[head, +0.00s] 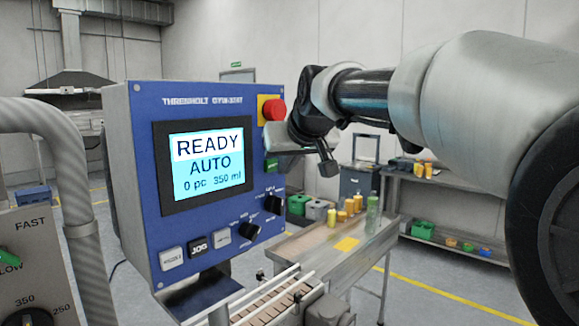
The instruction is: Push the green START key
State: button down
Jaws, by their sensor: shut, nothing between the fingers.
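The blue control panel (150,215) faces me, with a lit screen (207,163) reading READY, AUTO, 0 pc, 350 ml. The green START key (271,165) is near the panel's right edge, below the red mushroom button (273,109). Its lettering is too small to read and its top seems partly covered by my gripper. My gripper (272,151) reaches in from the right, shut and empty, with its tip in front of the panel close to the green key. I cannot tell whether it touches the key.
Black knobs (249,231) and a row of square keys, including JOG (197,245), are lower on the panel. A conveyor (270,303) and a table with bottles (373,213) are below right.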

jog(key=shift+w+a, duration=0.1)
dwell(0.6)
jog(key=shift+w+a, duration=0.2)
jog(key=shift+a, duration=0.05)
